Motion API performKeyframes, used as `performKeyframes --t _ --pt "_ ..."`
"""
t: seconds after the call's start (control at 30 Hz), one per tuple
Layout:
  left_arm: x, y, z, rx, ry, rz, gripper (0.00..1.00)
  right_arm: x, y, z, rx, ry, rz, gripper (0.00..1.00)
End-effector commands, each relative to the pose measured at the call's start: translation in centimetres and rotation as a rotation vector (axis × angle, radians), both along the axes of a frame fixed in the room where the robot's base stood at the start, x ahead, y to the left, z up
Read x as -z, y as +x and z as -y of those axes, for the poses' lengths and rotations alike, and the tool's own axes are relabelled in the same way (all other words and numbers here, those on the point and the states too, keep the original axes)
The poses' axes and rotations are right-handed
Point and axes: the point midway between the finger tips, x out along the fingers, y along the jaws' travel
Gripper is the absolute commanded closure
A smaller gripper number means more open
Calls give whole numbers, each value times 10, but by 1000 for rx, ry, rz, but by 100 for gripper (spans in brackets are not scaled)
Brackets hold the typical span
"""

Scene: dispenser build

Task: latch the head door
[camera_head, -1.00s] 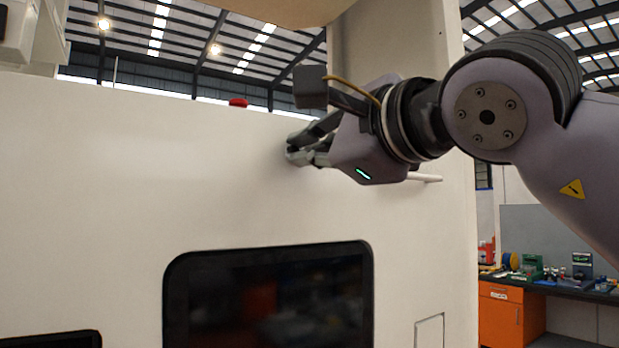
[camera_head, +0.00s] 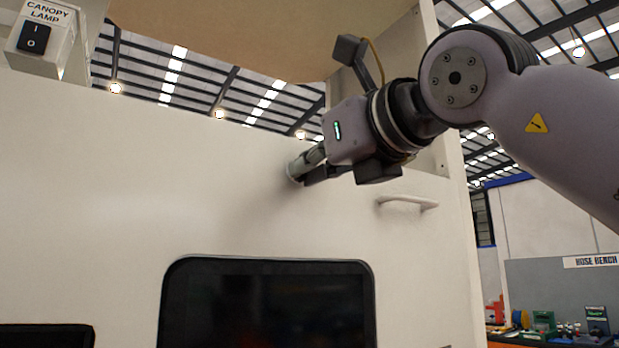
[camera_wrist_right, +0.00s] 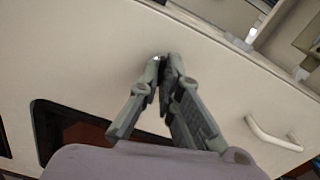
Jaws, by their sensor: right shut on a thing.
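The head door (camera_head: 120,190) is a broad cream panel with a dark window (camera_head: 270,300) low in it, and it fills most of the head view. It also shows in the right wrist view (camera_wrist_right: 70,60). A pale bar handle (camera_head: 408,203) sticks out near its right side; it shows in the right wrist view too (camera_wrist_right: 272,135). My right gripper (camera_head: 298,170) is at the door's upper face, left of and above the handle. In the right wrist view its fingertips (camera_wrist_right: 163,62) are closed together on a small latch part, almost wholly hidden between them. My left gripper is out of view.
A canopy lamp switch box (camera_head: 40,38) hangs at the upper left. A tan overhanging panel (camera_head: 260,40) is above the door, with a cream post (camera_head: 432,110) at right. A hose bench (camera_head: 560,335) stands far off at lower right.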

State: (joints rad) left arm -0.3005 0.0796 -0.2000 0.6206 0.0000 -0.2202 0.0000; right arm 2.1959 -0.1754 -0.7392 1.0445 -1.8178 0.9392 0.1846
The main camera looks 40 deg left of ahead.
Motion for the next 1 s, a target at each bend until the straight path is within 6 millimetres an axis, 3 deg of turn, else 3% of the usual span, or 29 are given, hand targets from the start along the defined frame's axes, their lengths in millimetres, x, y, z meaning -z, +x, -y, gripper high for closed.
performKeyframes --t 0.4,0.97,1.0 --pt "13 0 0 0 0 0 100 2 0 -1 1 69 -178 100" --pt "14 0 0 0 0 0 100 1 0 -1 0 80 -205 100" --pt "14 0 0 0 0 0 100 1 0 -1 0 80 -204 93"
